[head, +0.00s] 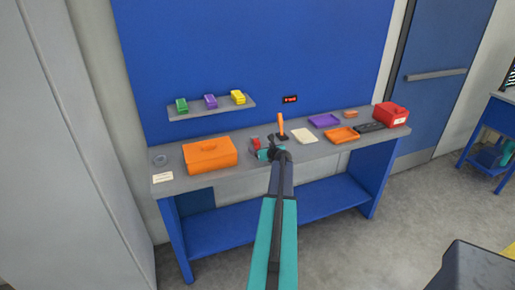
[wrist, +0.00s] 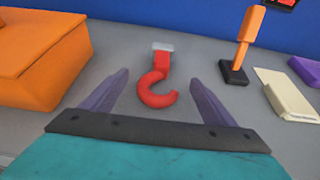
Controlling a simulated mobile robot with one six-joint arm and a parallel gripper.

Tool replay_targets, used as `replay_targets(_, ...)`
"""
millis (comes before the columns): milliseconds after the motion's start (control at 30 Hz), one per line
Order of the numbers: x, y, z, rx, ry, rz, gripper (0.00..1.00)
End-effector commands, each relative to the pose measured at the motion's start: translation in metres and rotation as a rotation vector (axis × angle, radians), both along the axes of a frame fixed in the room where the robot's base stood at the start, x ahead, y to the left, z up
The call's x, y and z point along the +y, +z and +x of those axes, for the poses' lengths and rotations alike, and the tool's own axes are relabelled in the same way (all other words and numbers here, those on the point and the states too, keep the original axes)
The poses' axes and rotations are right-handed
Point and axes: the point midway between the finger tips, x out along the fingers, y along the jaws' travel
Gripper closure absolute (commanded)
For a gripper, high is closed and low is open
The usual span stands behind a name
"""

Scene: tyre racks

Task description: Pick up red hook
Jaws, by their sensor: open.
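The red hook (wrist: 156,92) lies on the grey workbench top in the wrist view, its curved end toward me and a grey piece at its far end. It is small in the head view (head: 255,143), partly hidden by my arm's end. My gripper (wrist: 161,84) is open, with one finger on each side of the hook and a gap to both. In the head view my gripper (head: 257,148) is over the bench beside the hook. I cannot tell how high the fingers are above the bench.
An orange box (head: 209,155) stands left of the hook. An orange-handled upright tool (head: 282,125) on a black base stands to the right, with a beige item (head: 304,136) beyond. A red box (head: 391,115) is at the right end. A shelf (head: 212,111) hangs above.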

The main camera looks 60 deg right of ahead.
Motion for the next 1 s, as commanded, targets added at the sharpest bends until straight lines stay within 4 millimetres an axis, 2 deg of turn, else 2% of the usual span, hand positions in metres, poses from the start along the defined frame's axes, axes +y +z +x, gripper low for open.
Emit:
replay_targets(200,-0.0056,-0.0038,0.0077,0.0,0.0,0.0,0.2)
replay_targets(767,-0.0058,-0.0042,0.0068,0.0,-0.001,0.0,0.2)
replay_targets(1000,-0.006,-0.0042,0.0066,0.0,-0.001,0.0,0.61)
